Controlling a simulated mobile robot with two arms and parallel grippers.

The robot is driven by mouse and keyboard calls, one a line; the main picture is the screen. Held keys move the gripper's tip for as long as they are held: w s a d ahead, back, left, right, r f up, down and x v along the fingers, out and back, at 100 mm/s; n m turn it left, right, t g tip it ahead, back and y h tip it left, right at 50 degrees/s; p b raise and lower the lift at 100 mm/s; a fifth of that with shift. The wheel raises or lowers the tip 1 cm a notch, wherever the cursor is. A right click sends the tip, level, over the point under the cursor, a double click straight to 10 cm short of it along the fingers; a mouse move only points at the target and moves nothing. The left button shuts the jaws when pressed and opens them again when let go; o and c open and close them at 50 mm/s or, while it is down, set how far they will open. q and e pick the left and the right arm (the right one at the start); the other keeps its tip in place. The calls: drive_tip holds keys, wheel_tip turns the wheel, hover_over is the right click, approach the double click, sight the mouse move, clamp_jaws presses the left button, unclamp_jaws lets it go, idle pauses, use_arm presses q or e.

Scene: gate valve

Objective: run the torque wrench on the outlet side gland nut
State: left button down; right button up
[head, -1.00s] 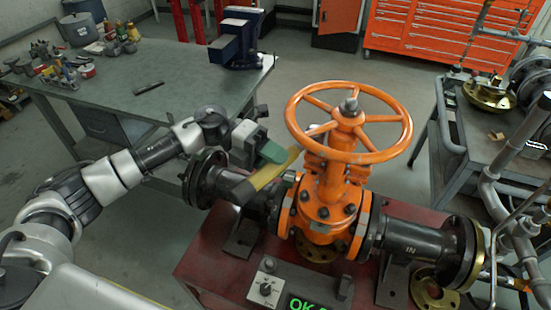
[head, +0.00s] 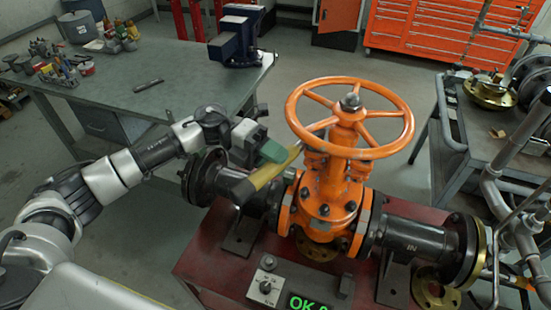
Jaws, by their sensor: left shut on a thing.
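The gate valve (head: 325,195) is orange with a large handwheel (head: 388,112) on top. The right pipe (head: 412,238) is marked "IN", so the outlet side is to the left. My left gripper (head: 268,152), left of the valve, is shut on the yellow torque wrench (head: 268,173). The wrench slants from its dark lower-left end up to the bonnet area below the handwheel. The gland (head: 318,158) is partly hidden by the wheel and yoke; I cannot tell whether the wrench is seated on the outlet side nut. My right gripper is not in view.
A control box (head: 268,288) with a knob and a green display (head: 308,303) reading "OK" sits on the red stand (head: 205,262). A workbench (head: 130,100) with a blue vise (head: 238,35) stands behind left. A cart (head: 500,150) with pipes is at right.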

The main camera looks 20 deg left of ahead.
use_arm(q)
drive_tip(key=shift+f+b, duration=0.3)
drive_tip(key=shift+b, duration=0.2)
idle(1.2)
drive_tip(key=shift+r, duration=0.3)
idle(0.8)
drive_tip(key=shift+r, duration=0.1)
drive_tip(key=shift+r+p, duration=0.7)
drive_tip(key=shift+r, duration=0.6)
